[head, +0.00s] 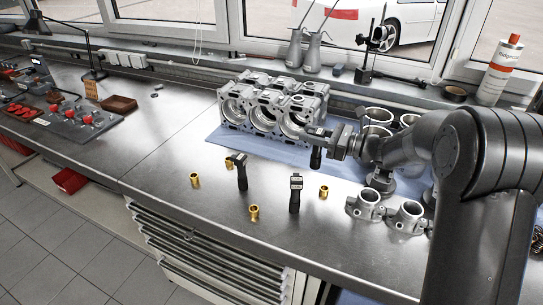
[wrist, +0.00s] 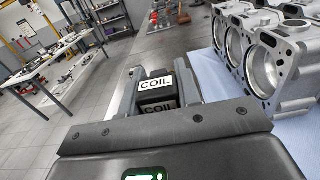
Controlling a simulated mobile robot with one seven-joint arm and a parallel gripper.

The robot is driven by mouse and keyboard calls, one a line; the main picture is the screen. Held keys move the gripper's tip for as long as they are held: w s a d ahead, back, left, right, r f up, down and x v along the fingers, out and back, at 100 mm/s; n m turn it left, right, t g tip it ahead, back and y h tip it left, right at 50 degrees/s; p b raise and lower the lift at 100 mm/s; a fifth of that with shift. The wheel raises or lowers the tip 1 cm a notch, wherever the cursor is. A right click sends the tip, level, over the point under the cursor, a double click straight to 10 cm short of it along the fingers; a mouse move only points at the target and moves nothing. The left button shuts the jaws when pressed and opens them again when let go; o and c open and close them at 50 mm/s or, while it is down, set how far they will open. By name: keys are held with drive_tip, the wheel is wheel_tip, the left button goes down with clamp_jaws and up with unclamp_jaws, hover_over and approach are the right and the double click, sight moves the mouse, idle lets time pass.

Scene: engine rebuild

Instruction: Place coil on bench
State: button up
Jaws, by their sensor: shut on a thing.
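My gripper (head: 325,137) is shut on a black coil with a white label reading COIL. In the wrist view the coil (wrist: 156,90) sits between the two fingers. In the head view the dark body of the held coil (head: 316,158) hangs below the fingers, above the bench and in front of the engine block (head: 262,113). Two more black coils stand upright on the metal bench (head: 165,150): one coil (head: 241,172) at left and another coil (head: 295,195) nearer the front edge. My gripper partly hides the held coil's top in the head view.
Brass sleeves (head: 254,212) stand around the standing coils. Metal rod parts (head: 367,203) stand at right, with cylinder liners (head: 378,117) behind. The block rests on a blue mat (head: 340,170). The bench left of the sleeves is largely clear.

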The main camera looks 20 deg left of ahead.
drive_tip(key=a+f, duration=0.8)
drive_tip(key=f, duration=0.1)
drive_tip(key=shift+s, duration=0.3)
drive_tip(key=o, duration=1)
drive_tip(key=d, duration=1.2)
drive_tip(key=shift+r, duration=0.1)
